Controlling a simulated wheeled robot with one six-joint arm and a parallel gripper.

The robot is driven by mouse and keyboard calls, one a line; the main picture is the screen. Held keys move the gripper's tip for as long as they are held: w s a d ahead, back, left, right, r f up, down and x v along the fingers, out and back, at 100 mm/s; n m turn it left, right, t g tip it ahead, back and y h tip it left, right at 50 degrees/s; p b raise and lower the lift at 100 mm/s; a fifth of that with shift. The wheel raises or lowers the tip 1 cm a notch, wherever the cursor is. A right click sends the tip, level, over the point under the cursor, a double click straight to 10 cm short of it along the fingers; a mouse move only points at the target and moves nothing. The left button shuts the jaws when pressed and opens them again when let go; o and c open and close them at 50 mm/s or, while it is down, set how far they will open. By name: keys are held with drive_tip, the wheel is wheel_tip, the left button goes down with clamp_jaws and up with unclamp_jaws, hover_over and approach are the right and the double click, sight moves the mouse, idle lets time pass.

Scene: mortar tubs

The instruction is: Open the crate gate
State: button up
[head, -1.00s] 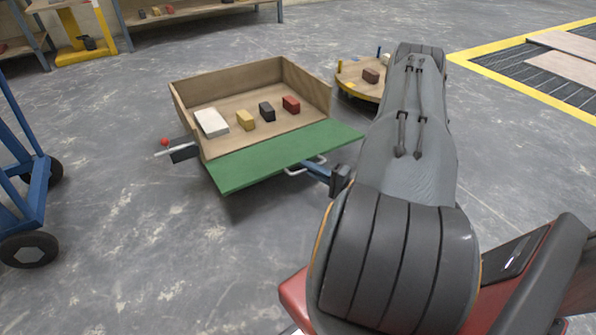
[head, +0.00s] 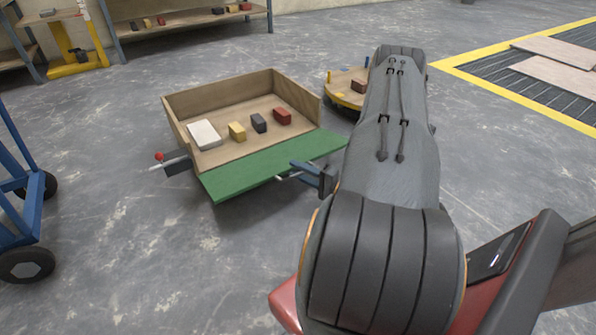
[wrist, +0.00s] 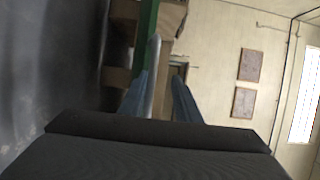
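The wooden crate (head: 180,137) stands on the floor left of centre in the head view. Its green gate (head: 262,168) is folded down and slopes outward from the front. A pale handle (head: 284,178) sits at the gate's outer edge, partly hidden by my gripper (head: 297,169). A lever with a red knob (head: 159,156) sticks out at the crate's left side. In the wrist view my gripper (wrist: 160,95) has its blue fingers apart. The pale handle bar (wrist: 153,60) shows close to the left finger, beside the green gate (wrist: 146,30). I cannot tell if they touch.
Inside the crate are a white block (head: 204,135), a yellow block (head: 237,131), a black block (head: 259,123) and a red block (head: 282,116). A round table (head: 345,92) stands behind. A blue trolley (head: 30,200) is at left. The front floor is open.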

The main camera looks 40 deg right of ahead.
drive_tip(key=p+v, duration=0.3)
drive_tip(key=v, duration=0.4)
drive_tip(key=shift+s, duration=0.35)
drive_tip(key=shift+d, duration=0.15)
